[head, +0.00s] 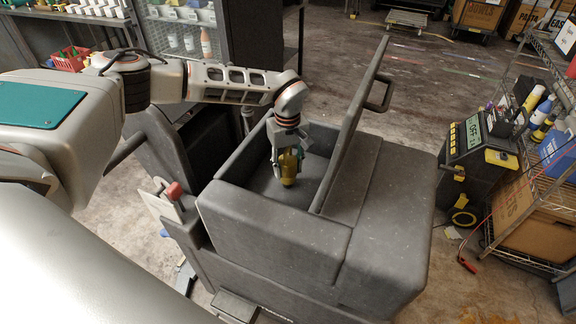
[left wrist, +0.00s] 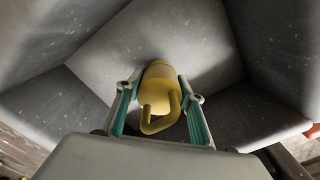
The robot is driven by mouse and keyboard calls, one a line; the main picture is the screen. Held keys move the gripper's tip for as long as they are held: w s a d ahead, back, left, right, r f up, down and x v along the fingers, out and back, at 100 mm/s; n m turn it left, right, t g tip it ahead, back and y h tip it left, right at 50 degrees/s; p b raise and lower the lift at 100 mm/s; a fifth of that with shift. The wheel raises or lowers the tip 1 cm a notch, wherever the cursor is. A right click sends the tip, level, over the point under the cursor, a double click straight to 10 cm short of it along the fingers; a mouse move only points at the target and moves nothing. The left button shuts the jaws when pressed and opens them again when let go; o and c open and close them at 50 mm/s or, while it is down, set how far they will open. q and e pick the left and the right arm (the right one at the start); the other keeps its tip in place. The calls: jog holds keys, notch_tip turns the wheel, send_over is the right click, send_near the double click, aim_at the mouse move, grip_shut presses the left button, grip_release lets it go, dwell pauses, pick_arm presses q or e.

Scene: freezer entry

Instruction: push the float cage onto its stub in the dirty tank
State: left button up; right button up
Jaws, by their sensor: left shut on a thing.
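My left gripper (head: 287,156) reaches down into the open dirty tank (head: 322,141) of a grey floor machine. It is shut on the yellow float cage (head: 289,172), which hangs below the fingers. In the left wrist view the float cage (left wrist: 158,98) sits between the two green-lined fingers (left wrist: 160,80), with a curved loop on its near side. Grey tank walls (left wrist: 215,50) surround it there. The stub does not show; it may be hidden by the cage or gripper. I cannot tell whether the cage touches anything below. My right gripper is not in view.
The tank lid (head: 352,115) stands raised just right of the opening. A red-knobbed lever (head: 173,191) is at the machine's left. A charger with a display (head: 474,140) and a wire shelf (head: 535,255) stand at the right. The floor behind is mostly clear.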

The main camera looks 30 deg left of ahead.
aim_at(288, 148)
pick_arm(q)
jog(key=shift+f+b, duration=0.45)
jog(key=shift+f, duration=0.75)
jog(key=o, duration=1.2)
notch_tip(288, 148, up, 12)
jog(key=shift+s+r, duration=0.1)
